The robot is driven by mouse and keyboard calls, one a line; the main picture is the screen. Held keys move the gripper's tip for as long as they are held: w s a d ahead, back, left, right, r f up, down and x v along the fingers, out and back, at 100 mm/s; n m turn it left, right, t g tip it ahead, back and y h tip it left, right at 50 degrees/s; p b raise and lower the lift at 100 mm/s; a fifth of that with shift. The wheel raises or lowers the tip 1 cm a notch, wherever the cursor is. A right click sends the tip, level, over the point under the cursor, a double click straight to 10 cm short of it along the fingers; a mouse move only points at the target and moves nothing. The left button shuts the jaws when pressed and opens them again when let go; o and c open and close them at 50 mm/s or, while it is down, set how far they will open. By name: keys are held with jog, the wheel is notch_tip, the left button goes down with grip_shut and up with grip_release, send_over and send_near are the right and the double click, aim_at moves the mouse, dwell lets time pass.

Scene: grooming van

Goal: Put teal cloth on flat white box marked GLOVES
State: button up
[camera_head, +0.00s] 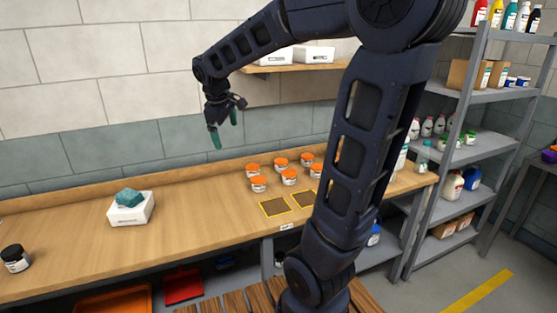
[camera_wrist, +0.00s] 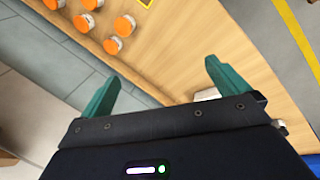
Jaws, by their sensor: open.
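In the head view, the teal cloth (camera_head: 129,197) lies folded on top of a flat white box (camera_head: 131,212) on the left part of the wooden counter. The print on the box front is too small to read. My gripper (camera_head: 224,137) is open and empty. It hangs in the air above the back of the counter, well to the right of the cloth and apart from it. The wrist view shows its two green fingers (camera_wrist: 160,85) spread with nothing between them. A white corner beyond the right finger may be part of the box, but I cannot tell.
Several orange-lidded jars (camera_head: 281,162) stand mid-counter behind two yellow-edged brown squares (camera_head: 274,207). A dark jar (camera_head: 15,258) stands at far left. A wall shelf (camera_head: 290,67) holds white boxes. A grey rack (camera_head: 470,150) stands at right. The counter between box and jars is clear.

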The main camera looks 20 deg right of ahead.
jog(key=s+d+f+m+y, duration=0.1)
jog(key=s+d+f+m, duration=0.1)
jog(key=s+d+m, duration=0.3)
jog(key=s+d+f+m+t, duration=0.1)
jog(key=s+d+m, duration=0.4)
jog(key=s, duration=0.8)
jog(key=shift+s+d+f+t+y, duration=0.15)
jog(key=shift+d+f+t+y, duration=0.2)
jog(key=shift+f, duration=0.25)
